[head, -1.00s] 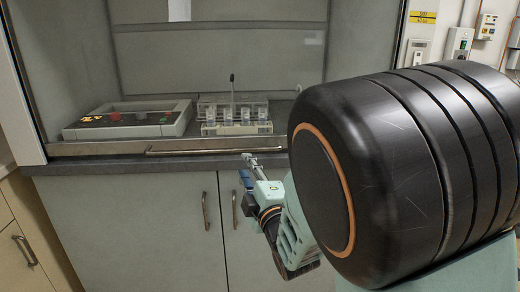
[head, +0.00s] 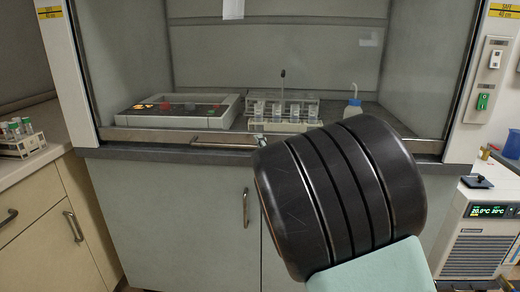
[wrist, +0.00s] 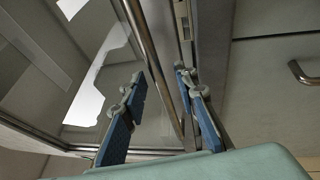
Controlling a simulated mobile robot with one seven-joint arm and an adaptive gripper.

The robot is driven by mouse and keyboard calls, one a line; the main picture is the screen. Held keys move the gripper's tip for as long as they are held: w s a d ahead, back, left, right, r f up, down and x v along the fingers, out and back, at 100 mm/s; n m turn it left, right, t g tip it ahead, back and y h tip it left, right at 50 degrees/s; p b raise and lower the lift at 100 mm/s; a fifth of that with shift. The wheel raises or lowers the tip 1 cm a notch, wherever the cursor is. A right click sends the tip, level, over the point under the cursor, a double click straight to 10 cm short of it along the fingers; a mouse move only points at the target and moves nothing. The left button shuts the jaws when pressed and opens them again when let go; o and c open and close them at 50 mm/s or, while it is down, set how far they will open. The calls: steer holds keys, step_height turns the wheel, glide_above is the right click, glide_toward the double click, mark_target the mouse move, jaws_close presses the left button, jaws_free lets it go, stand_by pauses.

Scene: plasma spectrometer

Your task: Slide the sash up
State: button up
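The fume hood sash (head: 200,60) is a clear pane, low, with its metal bottom rail (head: 150,136) just above the dark counter edge. A slim bar handle (head: 222,146) runs along that rail; its right end is hidden by my arm. In the wrist view the handle bar (wrist: 150,50) runs between the two blue-grey fingers of my gripper (wrist: 160,82). The fingers are apart, with a gap on each side of the bar; I cannot tell whether either touches it. In the head view my gripper is mostly hidden behind my arm.
Behind the pane stand a control box (head: 178,110), a rack of vials (head: 283,115) and a wash bottle (head: 353,103). Cabinet doors with handles (head: 246,208) lie below the counter. A chiller (head: 480,228) stands at right, and a side bench (head: 52,152) at left.

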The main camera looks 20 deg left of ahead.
steer(key=shift+w+a+r, duration=0.15)
steer(key=shift+w+a, duration=0.15)
steer(key=shift+w, duration=0.2)
steer(key=shift+c, duration=0.5)
jaws_close()
